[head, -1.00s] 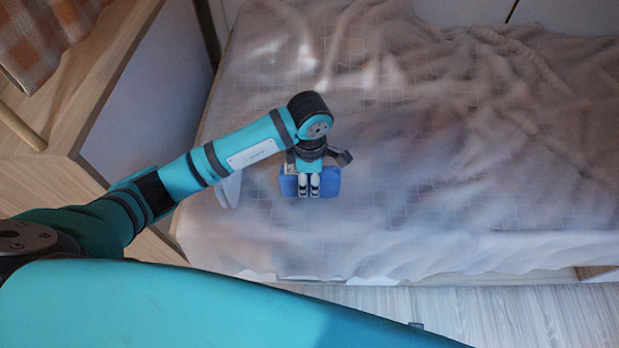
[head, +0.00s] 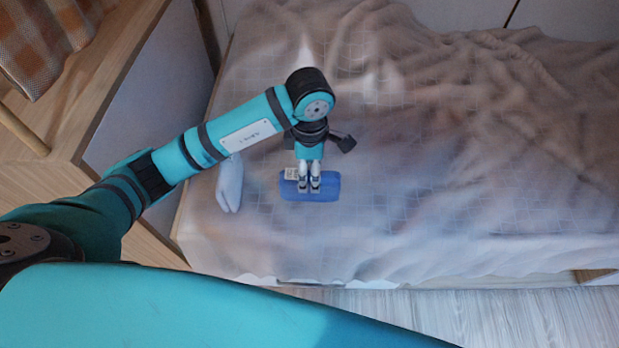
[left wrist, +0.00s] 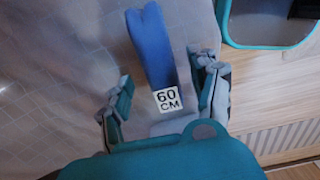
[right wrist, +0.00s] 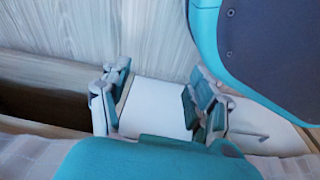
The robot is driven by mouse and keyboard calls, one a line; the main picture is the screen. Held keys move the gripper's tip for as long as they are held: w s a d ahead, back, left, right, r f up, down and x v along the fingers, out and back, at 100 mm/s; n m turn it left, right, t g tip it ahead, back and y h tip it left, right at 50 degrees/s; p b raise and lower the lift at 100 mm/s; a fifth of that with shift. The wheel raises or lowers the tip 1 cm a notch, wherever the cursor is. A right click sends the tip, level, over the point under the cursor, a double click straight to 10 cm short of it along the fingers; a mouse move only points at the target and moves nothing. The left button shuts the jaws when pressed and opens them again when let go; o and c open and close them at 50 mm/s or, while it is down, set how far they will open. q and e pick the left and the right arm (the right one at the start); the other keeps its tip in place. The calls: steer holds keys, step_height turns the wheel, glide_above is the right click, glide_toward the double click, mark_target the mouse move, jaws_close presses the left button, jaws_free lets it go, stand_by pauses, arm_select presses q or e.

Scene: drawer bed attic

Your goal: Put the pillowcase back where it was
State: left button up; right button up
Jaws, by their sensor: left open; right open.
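A folded blue cloth item (head: 328,190), which looks like the pillowcase, lies on the bed near its front edge. It carries a white label reading "60 CM" (left wrist: 167,98). In the left wrist view the blue cloth (left wrist: 152,45) shows as a narrow strip between the fingers. My left gripper (head: 315,188) points down over the cloth and is open, with a finger on either side in its own view. I cannot tell the exact height gap. My right gripper (right wrist: 158,100) is open with nothing gripped. It is outside the head view.
The bed's beige blanket (head: 450,170) is wrinkled, with free room to the right. A pale object (head: 230,183) lies left of the cloth. A wooden cabinet (head: 75,120) stands at left with an orange checked cloth (head: 45,45). A white panel (right wrist: 155,105) lies below my right gripper.

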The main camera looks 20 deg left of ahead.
arm_select(q)
step_height(320, 180, up, 6)
steer(key=shift+f, duration=0.1)
arm_select(e)
steer(key=shift+s+d+f, duration=0.1)
steer(key=shift+s+f, duration=0.5)
steer(key=shift+s, duration=0.05)
